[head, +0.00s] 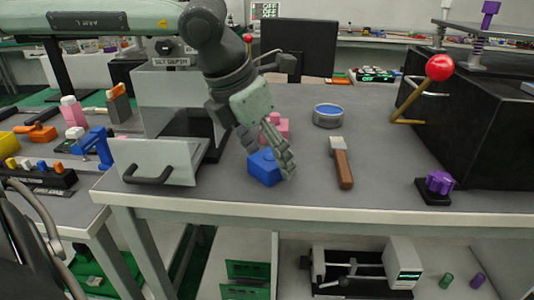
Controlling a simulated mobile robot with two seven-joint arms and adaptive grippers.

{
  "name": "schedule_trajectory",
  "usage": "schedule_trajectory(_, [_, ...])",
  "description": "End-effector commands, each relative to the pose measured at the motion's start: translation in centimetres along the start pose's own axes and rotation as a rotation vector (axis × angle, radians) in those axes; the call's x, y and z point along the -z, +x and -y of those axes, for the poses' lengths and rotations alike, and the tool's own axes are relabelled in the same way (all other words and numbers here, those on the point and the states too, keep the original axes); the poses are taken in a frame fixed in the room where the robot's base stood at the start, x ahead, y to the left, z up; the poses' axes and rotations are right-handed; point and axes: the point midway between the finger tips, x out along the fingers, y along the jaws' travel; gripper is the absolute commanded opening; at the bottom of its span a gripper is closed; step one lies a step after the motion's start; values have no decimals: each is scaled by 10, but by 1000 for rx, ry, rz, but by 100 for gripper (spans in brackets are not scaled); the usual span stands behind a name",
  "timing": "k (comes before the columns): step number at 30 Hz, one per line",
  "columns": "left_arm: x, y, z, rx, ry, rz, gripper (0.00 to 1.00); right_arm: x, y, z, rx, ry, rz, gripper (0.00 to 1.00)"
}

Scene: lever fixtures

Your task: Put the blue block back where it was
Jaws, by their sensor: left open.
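The blue block (262,169) sits on the grey table top (235,193), right of the open drawer and near the table's front edge. My left gripper (283,160) reaches down from the upper left and is open. Its fingers are at the right side of the blue block and cover part of it. I cannot tell whether they touch it. A pink block (281,127) stands just behind, partly hidden by the gripper. My right gripper is not in view.
A grey drawer with a black handle (148,176) stands open at the left. A brush (342,163) and a round blue-topped tin (327,115) lie to the right. A red-knobbed lever (439,68) is on a black box. A purple knob (438,182) stands at the front right.

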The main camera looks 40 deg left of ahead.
Motion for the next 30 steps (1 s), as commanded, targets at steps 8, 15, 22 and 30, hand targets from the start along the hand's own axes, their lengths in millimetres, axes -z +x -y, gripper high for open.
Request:
schedule_trajectory(8, [-1, -3, 0, 0, 0, -1, 72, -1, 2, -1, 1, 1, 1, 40])
schedule_trajectory(15, [-3, -45, 0, -1, -1, 9, 72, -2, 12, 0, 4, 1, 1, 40])
schedule_trajectory(22, [-2, -94, 0, -1, 0, 7, 72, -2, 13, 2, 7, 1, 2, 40])
schedule_trajectory(30, [-1, -121, 0, 0, 0, 0, 72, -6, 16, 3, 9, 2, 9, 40])
